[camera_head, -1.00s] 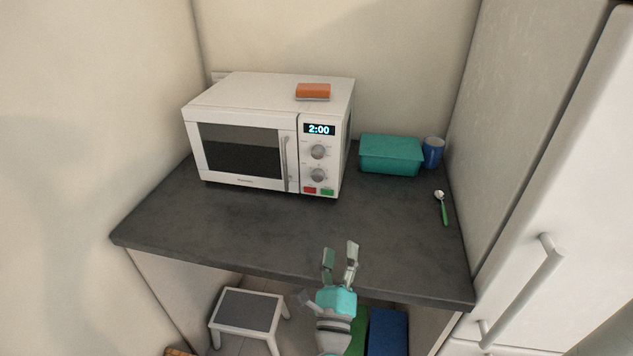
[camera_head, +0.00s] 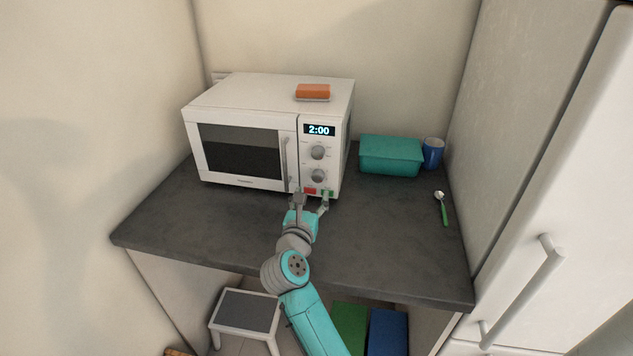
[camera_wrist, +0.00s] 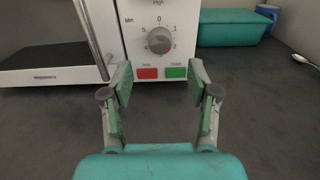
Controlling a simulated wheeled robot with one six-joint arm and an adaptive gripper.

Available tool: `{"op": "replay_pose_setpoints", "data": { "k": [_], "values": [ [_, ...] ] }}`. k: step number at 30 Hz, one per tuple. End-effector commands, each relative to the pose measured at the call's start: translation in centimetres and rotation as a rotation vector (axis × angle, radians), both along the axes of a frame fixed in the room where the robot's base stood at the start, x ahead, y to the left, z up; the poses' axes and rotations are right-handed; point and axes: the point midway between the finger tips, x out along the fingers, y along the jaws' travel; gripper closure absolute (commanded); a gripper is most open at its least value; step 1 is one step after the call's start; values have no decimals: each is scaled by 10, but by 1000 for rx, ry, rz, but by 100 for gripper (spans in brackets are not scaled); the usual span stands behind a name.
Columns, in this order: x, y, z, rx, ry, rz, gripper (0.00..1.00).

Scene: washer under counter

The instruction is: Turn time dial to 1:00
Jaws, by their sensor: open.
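A white microwave (camera_head: 260,92) stands on the counter, its door closed. Its display (camera_head: 319,130) reads 2:00. Two round grey dials sit below the display, an upper dial (camera_head: 318,152) and a lower dial (camera_head: 318,176). In the wrist view the lower dial (camera_wrist: 159,40) has numbers around it and "Min" at its upper left. A red button (camera_wrist: 147,73) and a green button (camera_wrist: 175,72) sit under it. My gripper (camera_head: 312,198) is open and empty just in front of the panel's lower part. In the wrist view its fingers (camera_wrist: 160,82) stand apart below the dial, not touching it.
An orange sponge-like block (camera_head: 313,91) lies on the microwave. A teal box (camera_head: 390,156), a blue cup (camera_head: 433,153) and a green-handled spoon (camera_head: 442,207) are at the right. The microwave's door handle (camera_head: 285,163) is left of the dials. The front counter (camera_head: 200,220) is clear.

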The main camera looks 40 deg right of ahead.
Motion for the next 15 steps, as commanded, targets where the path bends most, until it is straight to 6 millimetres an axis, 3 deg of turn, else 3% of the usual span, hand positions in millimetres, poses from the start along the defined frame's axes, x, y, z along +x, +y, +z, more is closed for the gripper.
{"op": "replay_pose_setpoints", "data": {
  "k": [6,15],
  "values": [
    [23,-32,1,0,-1,-3,40],
    [41,-53,1,-2,-1,-1,40]
  ]
}}
